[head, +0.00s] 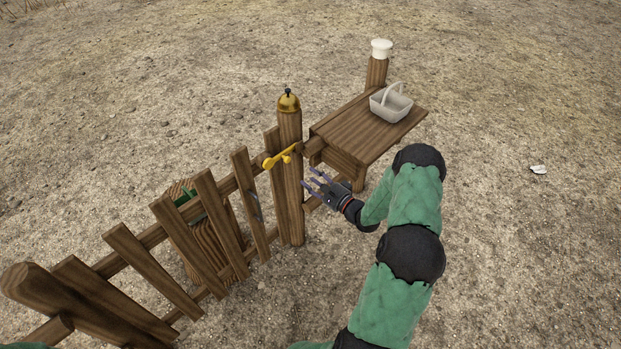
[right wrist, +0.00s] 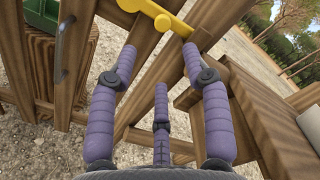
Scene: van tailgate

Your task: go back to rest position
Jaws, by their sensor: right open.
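My right gripper (head: 322,188) is open and empty, with its purple fingers spread, in front of the gate post and below the yellow latch (head: 279,157). In the right wrist view the right gripper (right wrist: 160,75) shows its fingers apart with nothing between them, and the yellow latch (right wrist: 158,14) is just past the fingertips. I cannot tell whether a finger touches the latch. My green right arm comes in from the bottom right of the head view. My left gripper is not in view.
A wooden fence gate (head: 175,235) runs to the lower left, with a post (head: 289,190) topped by a brass bell (head: 288,101). A wooden table (head: 350,130) holds a white basket (head: 391,103). Open gravel lies right.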

